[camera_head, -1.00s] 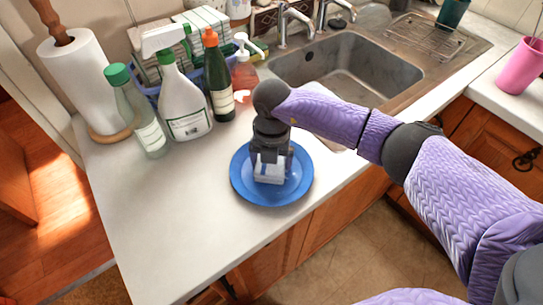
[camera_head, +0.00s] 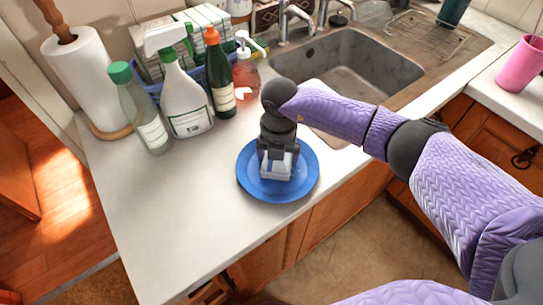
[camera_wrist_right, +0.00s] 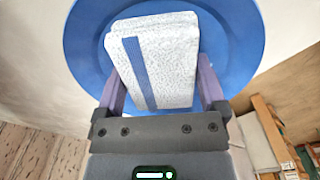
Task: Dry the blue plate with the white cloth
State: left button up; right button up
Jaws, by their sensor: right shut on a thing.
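The blue plate (camera_head: 252,183) lies on the counter near its front edge; it also fills the upper part of the right wrist view (camera_wrist_right: 235,40). My right gripper (camera_head: 276,166) points down over the plate and is shut on the white cloth (camera_head: 277,172). In the right wrist view the folded cloth (camera_wrist_right: 175,60) with a blue stripe sits between the two fingers (camera_wrist_right: 160,85), over the plate. The cloth appears to touch the plate, and it hides part of the plate's middle. My left gripper is not in view.
Several bottles, including a white spray bottle (camera_head: 187,105) and a dark green bottle (camera_head: 219,80), stand behind the plate. A paper towel roll (camera_head: 82,80) is at the back left. The sink (camera_head: 350,65) lies behind my arm. The counter left of the plate is clear.

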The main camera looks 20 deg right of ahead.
jog(key=shift+s+a+r+p, duration=0.1)
jog(key=shift+a+p, duration=0.05)
jog(key=shift+a, duration=0.35)
jog(key=shift+s+a+p, duration=0.1)
jog(key=shift+a+p, duration=0.05)
jog(key=shift+a, duration=0.35)
jog(key=shift+w+d, duration=0.2)
jog(key=shift+d, duration=0.85)
jog(key=shift+s+a+f, duration=0.15)
jog(key=shift+a+f, duration=0.05)
jog(key=shift+a, duration=0.35)
notch_tip(320, 180, up, 9)
jog(key=p, duration=0.7)
jog(key=shift+p, duration=0.35)
jog(key=shift+f, duration=0.2)
